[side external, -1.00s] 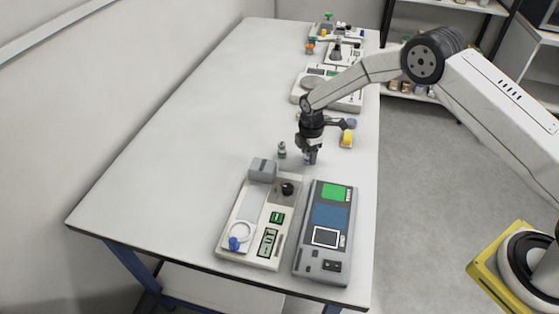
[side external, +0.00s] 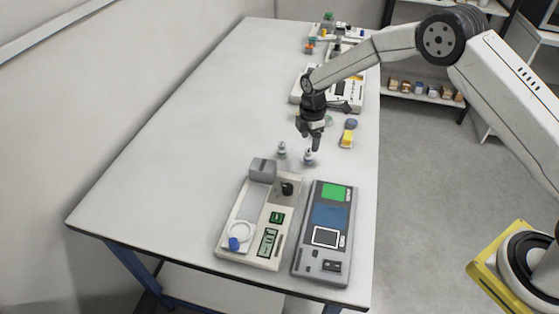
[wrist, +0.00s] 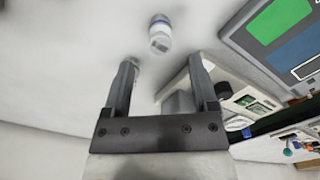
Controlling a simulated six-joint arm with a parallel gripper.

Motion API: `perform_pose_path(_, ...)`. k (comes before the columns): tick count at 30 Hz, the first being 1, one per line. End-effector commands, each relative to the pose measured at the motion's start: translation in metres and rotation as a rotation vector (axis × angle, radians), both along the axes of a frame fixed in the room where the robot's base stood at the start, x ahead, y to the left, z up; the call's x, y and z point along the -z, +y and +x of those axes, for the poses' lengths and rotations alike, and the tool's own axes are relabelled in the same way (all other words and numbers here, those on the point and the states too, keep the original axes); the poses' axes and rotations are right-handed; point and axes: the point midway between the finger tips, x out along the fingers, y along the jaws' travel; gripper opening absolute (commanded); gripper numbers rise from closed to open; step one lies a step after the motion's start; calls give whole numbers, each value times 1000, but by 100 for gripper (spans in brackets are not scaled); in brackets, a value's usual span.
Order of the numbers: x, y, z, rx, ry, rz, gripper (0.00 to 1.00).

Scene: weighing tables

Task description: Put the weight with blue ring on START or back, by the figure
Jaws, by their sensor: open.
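The weight with the blue ring (side external: 308,158) stands upright on the white table, behind the device with the green and blue panels. It also shows in the wrist view (wrist: 160,36), beyond the fingertips. My gripper (side external: 313,146) is above this weight, open and empty, with its two fingers apart in the wrist view (wrist: 165,64). The device with the panels (side external: 313,262) has a white-outlined square (side external: 326,237). The lettering and figure are not readable.
A cream balance (side external: 228,243) with a grey block (side external: 263,170), a black knob (side external: 287,188) and a round ring pan (side external: 241,231) stands left of the device. A yellow object (side external: 347,138) lies behind right. More instruments stand at the far end. The table's left side is clear.

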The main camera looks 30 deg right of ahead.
Motion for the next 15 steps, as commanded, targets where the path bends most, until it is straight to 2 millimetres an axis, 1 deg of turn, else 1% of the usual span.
perform_pose_path(1,-10,0,0,0,-2,1,75)
perform_pose_path(6,-37,0,0,0,-1,1,75)
perform_pose_path(10,-52,0,0,0,1,1,75)
perform_pose_path(15,-64,0,0,-1,1,0,75)
